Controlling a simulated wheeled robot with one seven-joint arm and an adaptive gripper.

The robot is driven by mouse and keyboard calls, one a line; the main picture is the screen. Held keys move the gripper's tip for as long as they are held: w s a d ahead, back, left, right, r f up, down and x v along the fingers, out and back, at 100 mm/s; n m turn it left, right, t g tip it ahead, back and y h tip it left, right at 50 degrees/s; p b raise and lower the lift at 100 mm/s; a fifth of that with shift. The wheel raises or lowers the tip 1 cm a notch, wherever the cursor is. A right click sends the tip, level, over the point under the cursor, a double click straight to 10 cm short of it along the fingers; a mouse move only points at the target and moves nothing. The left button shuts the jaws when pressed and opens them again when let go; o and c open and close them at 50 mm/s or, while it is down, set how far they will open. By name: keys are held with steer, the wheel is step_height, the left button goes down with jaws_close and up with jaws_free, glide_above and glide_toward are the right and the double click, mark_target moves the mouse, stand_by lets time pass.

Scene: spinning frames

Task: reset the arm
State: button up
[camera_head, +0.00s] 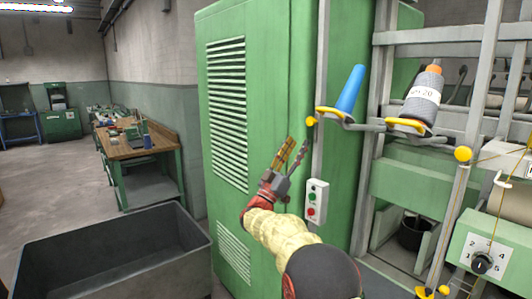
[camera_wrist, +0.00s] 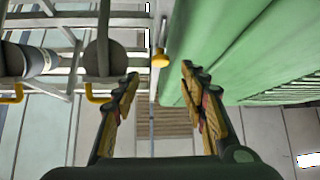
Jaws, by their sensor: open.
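My gripper (camera_head: 296,148) is raised in front of the green cabinet (camera_head: 282,60), with its fingers pointing up. In the wrist view its two fingers (camera_wrist: 160,74) stand apart with nothing between them, so it is open and empty. My arm extends up from the bottom of the head view and is bent at the wrist. A blue cone (camera_head: 350,90) sits tilted on a yellow-tipped holder to the right of my gripper, clear of it. A grey yarn bobbin (camera_head: 421,102) with a white label sits on the holder beside it.
A switch box (camera_head: 316,203) with green and red buttons is on the cabinet, close right of my arm. The machine frame (camera_head: 488,60) fills the right side. A dark open bin (camera_head: 110,255) stands at lower left, with a workbench (camera_head: 138,148) behind it. Floor is free farther left.

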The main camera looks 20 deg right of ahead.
steer(key=shift+r, duration=0.1)
steer(key=a+r+n+t+y, duration=0.5)
steer(key=a+n+t+y, duration=0.3)
steer(key=y, duration=0.5)
steer(key=s+a+f+n+g+y+p, duration=0.2)
steer(key=s+a+f+n+g+y, duration=0.15)
steer(key=s+a+f+y, duration=0.45)
steer(key=s+f+g+y, duration=0.1)
steer(key=s+f+g, duration=0.2)
steer(key=s+f, duration=0.5)
steer(key=s+a+f+g+y, duration=0.1)
steer(key=s+f+g, duration=0.3)
steer(key=s, duration=1.5)
steer(key=s+f+g+y, duration=0.1)
steer(key=s+f+g, duration=0.3)
steer(key=s+f, duration=0.7)
steer(key=s, duration=0.2)
steer(key=shift+s+a+f+m, duration=0.3)
steer(key=shift+a+m, duration=0.05)
steer(key=shift+a, duration=0.05)
